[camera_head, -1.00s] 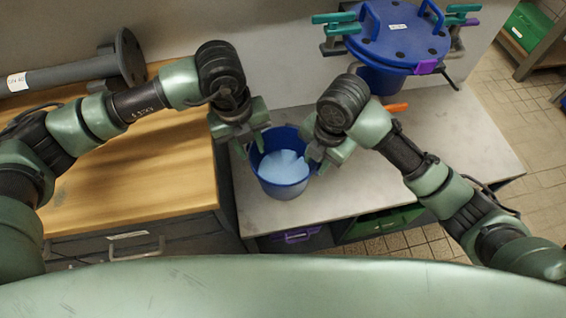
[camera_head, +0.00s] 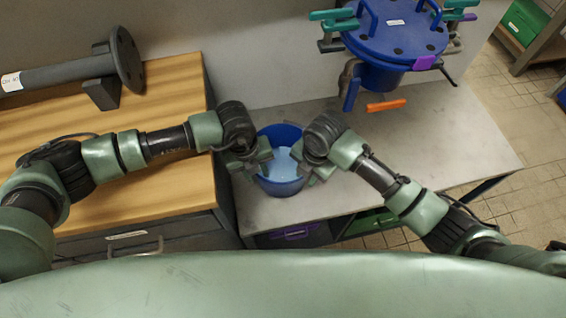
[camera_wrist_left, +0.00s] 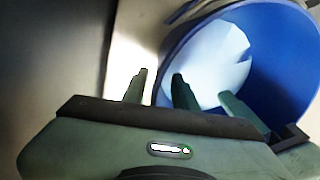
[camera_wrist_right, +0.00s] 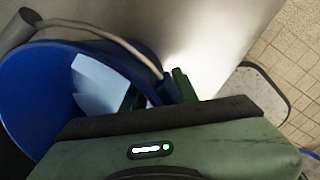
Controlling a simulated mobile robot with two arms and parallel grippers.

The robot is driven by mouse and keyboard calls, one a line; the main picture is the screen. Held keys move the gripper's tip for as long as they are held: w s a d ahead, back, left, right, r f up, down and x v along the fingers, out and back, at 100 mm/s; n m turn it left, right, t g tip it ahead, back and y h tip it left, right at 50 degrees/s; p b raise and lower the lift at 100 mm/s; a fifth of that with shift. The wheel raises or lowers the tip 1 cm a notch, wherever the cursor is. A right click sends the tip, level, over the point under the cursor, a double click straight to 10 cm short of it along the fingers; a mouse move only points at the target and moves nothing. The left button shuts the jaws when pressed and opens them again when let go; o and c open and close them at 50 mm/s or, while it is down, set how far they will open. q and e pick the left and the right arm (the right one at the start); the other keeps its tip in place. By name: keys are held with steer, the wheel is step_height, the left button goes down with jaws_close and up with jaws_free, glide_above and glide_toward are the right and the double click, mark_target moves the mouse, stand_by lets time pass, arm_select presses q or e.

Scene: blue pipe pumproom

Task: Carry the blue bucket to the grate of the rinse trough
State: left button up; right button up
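The blue bucket (camera_head: 281,186) stands upright on the pale bench top, with light blue contents inside. My left gripper (camera_head: 258,160) is at its left rim. In the left wrist view the gripper's fingers (camera_wrist_left: 158,92) straddle the bucket wall (camera_wrist_left: 290,50), with a bright gap beside the outer finger. My right gripper (camera_head: 312,172) is at the right rim. In the right wrist view its fingers (camera_wrist_right: 157,92) are apart, one inside the bucket (camera_wrist_right: 30,90) and one outside. A thin grey handle (camera_wrist_right: 100,30) arches over the rim. I cannot make out the rinse trough's grate.
A blue flanged vessel (camera_head: 395,40) with clamps stands behind the bucket, and an orange piece (camera_head: 386,105) lies near it. A wooden bench (camera_head: 150,205) with a grey flanged pipe (camera_head: 60,75) is on the left. The pale bench (camera_head: 440,145) is clear on the right.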

arm_select(q)
steer(key=shift+f, duration=0.5)
arm_select(e)
steer(key=shift+f, duration=0.4)
arm_select(q)
jaws_close()
arm_select(e)
jaws_close()
arm_select(q)
steer(key=shift+w+r, duration=0.1)
arm_select(e)
steer(key=shift+w+r, duration=0.1)
stand_by(0.3)
